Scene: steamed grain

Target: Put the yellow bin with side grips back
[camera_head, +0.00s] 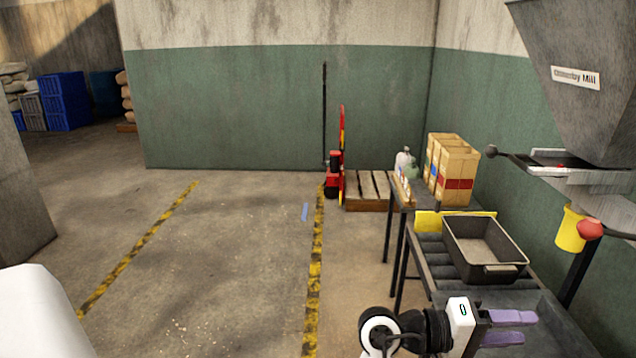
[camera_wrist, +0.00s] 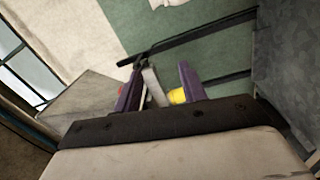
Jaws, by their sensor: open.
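No bin that is clearly yellow with side grips shows. A yellow panel (camera_head: 430,221) stands behind a dark open bin (camera_head: 487,271) on the roller table; I cannot tell whether it belongs to a bin. A small yellow container (camera_head: 570,230) hangs under the mill, beside a red knob. My gripper (camera_head: 512,328) has purple fingers, open and apart, over the near end of the table, in front of the dark bin.
The roller table (camera_head: 425,262) runs along the right wall under the mill hopper (camera_head: 590,90). A pallet (camera_head: 370,188) and red pallet jack (camera_head: 334,180) are behind.

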